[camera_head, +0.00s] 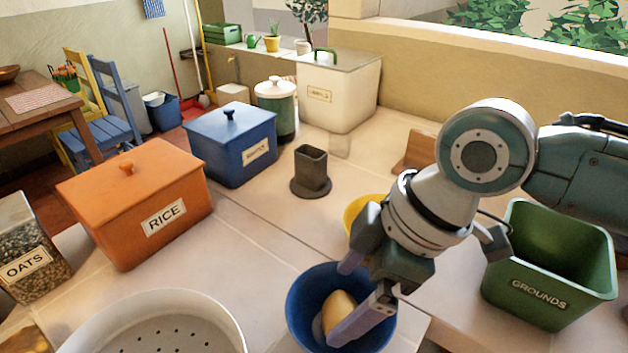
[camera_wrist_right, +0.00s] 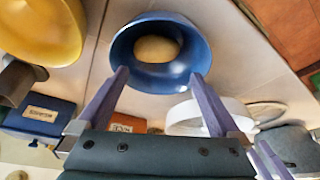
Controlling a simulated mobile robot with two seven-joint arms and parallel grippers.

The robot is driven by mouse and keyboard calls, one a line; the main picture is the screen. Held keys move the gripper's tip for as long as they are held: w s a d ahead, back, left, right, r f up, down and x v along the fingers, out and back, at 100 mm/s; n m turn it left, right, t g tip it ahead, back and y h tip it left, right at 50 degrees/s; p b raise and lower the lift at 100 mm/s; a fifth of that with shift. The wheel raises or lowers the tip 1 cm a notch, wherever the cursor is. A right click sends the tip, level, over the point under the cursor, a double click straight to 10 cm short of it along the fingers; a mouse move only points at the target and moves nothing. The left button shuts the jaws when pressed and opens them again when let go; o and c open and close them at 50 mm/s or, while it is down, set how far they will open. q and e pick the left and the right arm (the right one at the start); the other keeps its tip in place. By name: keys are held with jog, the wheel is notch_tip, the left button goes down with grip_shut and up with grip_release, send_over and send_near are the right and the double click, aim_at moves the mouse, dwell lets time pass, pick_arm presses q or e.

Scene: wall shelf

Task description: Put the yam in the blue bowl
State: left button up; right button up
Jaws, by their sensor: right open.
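The yam (camera_head: 337,309), a tan oval, lies inside the blue bowl (camera_head: 299,311) on the counter. In the right wrist view the yam (camera_wrist_right: 156,49) rests in the middle of the blue bowl (camera_wrist_right: 122,50), with no finger touching it that I can see. My right gripper (camera_head: 352,296) is open, its two fingers apart and empty above the bowl. In the right wrist view the fingertips (camera_wrist_right: 160,76) appear on either side of the bowl's near rim. In the head view one finger hides part of the yam and bowl.
A yellow bowl (camera_head: 355,217) stands right behind the blue bowl, partly hidden by my arm. A white colander (camera_head: 150,336) is at the front left. A green grounds bin (camera_head: 545,290) stands at right. An orange rice box (camera_head: 138,212) and a blue box (camera_head: 232,148) stand farther back.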

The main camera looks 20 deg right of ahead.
jog(key=p+v, duration=0.1)
jog(key=v, duration=1.1)
jog(key=s+a+f+m+t, duration=0.1)
jog(key=s+a+f+m, duration=0.25)
jog(key=s, duration=0.25)
jog(key=s+d+f+m+h, duration=0.1)
jog(key=s+d+m+h, duration=0.2)
jog(key=s+d+m, duration=0.4)
jog(key=shift+s+f+t+h, duration=0.15)
jog(key=shift+s+t+h, duration=0.25)
jog(key=shift+s, duration=0.2)
jog(key=shift+m, duration=0.25)
